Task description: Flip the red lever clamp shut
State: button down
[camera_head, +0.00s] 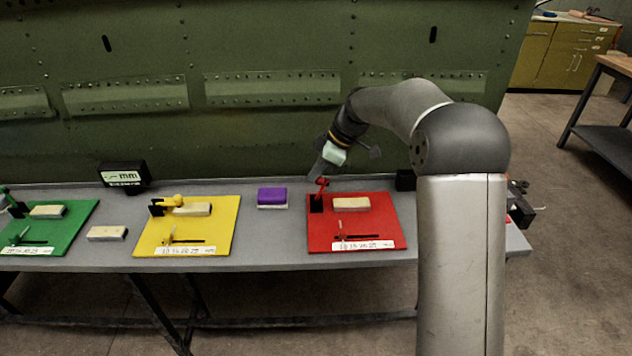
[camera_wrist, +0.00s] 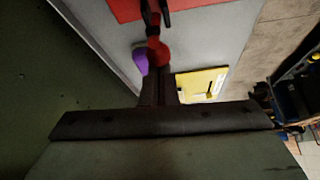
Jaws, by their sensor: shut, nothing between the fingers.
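The red lever clamp (camera_head: 317,202) stands at the left back of the red board (camera_head: 376,230), its red lever (camera_head: 322,186) raised roughly upright. My gripper (camera_head: 319,171) is just above the lever's top, fingers shut and empty. In the wrist view the closed fingers (camera_wrist: 158,92) point at the lever's red knob (camera_wrist: 158,52), with the clamp's dark base beyond it. I cannot tell whether the fingertips touch the knob. A pale block (camera_head: 351,204) lies on the red board, right of the clamp.
A yellow board (camera_head: 215,235) with a lowered yellow clamp and a green board (camera_head: 75,230) lie to the left. A purple block (camera_head: 272,196) sits between yellow and red boards. The green fuselage wall (camera_head: 250,130) stands close behind the table. A black display (camera_head: 123,173) is at the back left.

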aim_at(327, 181)
jog(key=d+y+b, duration=0.1)
jog(key=d+f+y+b, duration=0.1)
jog(key=b, duration=0.1)
jog(key=y+b, duration=0.1)
jog(key=shift+d+f+b, duration=0.25)
jog(key=shift+d+b, duration=0.1)
jog(key=shift+d, duration=0.05)
jog(key=d+y+b, duration=0.1)
jog(key=b, duration=0.1)
jog(key=d+f+y+b, duration=0.1)
jog(key=b, duration=0.1)
jog(key=shift+w+y+b, duration=0.1)
jog(key=shift+y+b, duration=0.3)
jog(key=shift+r+p, duration=0.3)
jog(key=shift+r, duration=0.3)
jog(key=shift+a, duration=0.1)
jog(key=shift+b+x, duration=0.65)
jog(key=shift+x, duration=0.15)
jog(key=shift+r, duration=0.1)
